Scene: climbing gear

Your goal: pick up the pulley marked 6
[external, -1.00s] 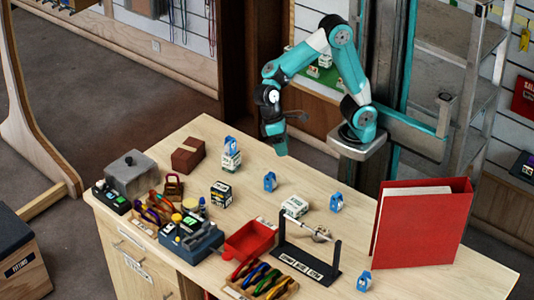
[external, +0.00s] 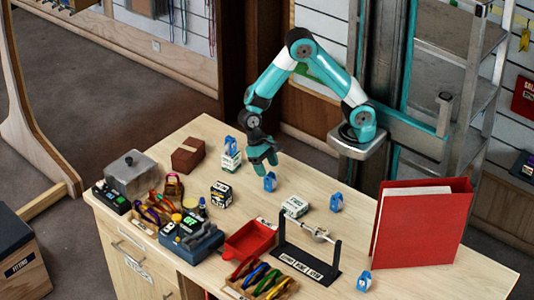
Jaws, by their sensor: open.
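Several small blue pulleys are in the external view. One pulley (external: 270,182) stands on the table just below my gripper. Another pulley (external: 336,203) stands to the right, and one (external: 365,281) stands near the front edge by the red binder. A further pulley (external: 230,144) sits on top of a white box (external: 231,160) at the back. The markings on them are too small to read, so I cannot tell which is 6. My gripper (external: 264,163) is open, pointing down, close above the middle pulley. I cannot tell whether it touches it.
A red binder (external: 420,225) stands on the right. A black stand with a bar (external: 305,262), a red tray (external: 250,240) and a toolbox (external: 192,240) crowd the front. The table's right-back area is clear.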

